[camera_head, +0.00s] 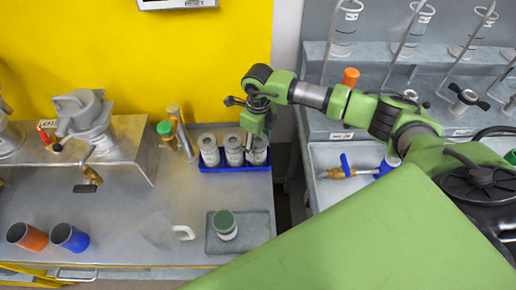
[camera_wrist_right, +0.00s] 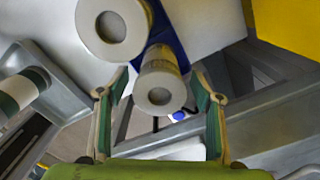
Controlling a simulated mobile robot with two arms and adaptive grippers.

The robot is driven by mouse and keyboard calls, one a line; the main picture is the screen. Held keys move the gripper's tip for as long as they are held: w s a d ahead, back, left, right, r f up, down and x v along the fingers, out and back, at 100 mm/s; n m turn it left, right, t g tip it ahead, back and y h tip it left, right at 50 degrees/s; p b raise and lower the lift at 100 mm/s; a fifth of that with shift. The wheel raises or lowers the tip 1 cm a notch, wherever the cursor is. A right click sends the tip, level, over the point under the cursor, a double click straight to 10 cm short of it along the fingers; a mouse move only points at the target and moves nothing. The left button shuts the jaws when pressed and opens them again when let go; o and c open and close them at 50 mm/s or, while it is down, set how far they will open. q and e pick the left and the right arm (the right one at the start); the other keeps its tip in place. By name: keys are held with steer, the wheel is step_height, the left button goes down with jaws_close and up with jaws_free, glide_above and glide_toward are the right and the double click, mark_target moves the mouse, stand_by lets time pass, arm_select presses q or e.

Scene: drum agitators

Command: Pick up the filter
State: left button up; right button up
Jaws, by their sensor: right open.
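Several pale cylindrical filters stand upright in a row in a blue tray (camera_head: 232,169) on the metal bench: a left one (camera_head: 209,152), a middle one (camera_head: 233,151) and a right one (camera_head: 258,154). My right gripper (camera_head: 254,132) points down over the right filter and partly hides it. In the right wrist view my right gripper (camera_wrist_right: 158,88) is open, with the near filter (camera_wrist_right: 160,72) between its two fingers. I cannot tell whether the fingers touch it. Another filter (camera_wrist_right: 108,28) stands beside it in the blue tray (camera_wrist_right: 168,38). My left gripper is not in view.
A green-topped jar (camera_head: 225,222) stands on a grey tray (camera_head: 256,240) in front. A clear mug (camera_head: 165,231), a blue cup (camera_head: 70,238) and an orange cup (camera_head: 27,237) are to the left. A yellow wall (camera_head: 150,60) rises behind the bench.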

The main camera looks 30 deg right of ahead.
steer(key=c, duration=1.2)
steer(key=shift+r, duration=0.15)
